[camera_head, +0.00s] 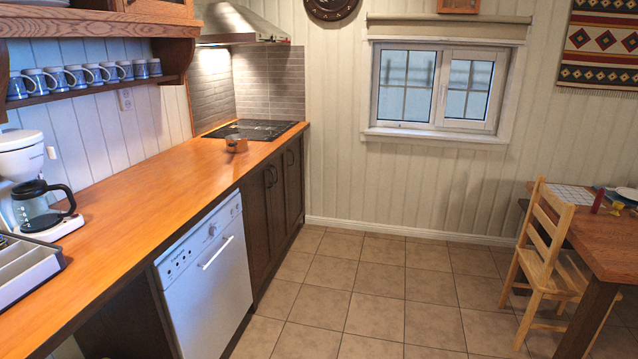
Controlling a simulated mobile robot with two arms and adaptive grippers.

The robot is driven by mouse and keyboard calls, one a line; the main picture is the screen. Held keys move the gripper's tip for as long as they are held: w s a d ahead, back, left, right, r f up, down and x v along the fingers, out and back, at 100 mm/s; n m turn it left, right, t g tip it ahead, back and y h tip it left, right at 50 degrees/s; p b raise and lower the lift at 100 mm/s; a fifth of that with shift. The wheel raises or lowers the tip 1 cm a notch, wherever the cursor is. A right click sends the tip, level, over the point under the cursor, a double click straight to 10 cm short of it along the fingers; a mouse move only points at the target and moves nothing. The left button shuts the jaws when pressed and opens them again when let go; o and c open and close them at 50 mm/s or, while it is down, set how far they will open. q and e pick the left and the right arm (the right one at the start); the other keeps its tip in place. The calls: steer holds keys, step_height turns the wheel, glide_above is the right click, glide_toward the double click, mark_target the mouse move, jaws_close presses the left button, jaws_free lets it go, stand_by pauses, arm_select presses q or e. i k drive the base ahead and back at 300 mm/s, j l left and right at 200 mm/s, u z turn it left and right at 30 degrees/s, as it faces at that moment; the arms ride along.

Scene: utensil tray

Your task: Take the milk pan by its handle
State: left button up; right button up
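A small copper-coloured pan (236,145) stands on the orange wooden counter (150,190), just in front of the black cooktop (252,130). It is far off and small in the head view. A dark stub, perhaps its handle, seems to point left along the counter, but I cannot make it out clearly. Neither of my grippers is in view.
A coffee maker (22,165) with a glass jug and a grey utensil tray (25,268) stand on the near left counter. A white dishwasher (207,285) is below. Open tiled floor (370,285) lies right of the counter. A wooden chair (540,260) and table (600,240) stand at the right.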

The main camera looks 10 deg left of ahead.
mark_target(237, 142)
steer(key=i+u, duration=0.3)
steer(key=i, duration=0.65)
steer(key=i+l+u, duration=0.25)
steer(key=i, duration=0.65)
steer(key=j, duration=0.1)
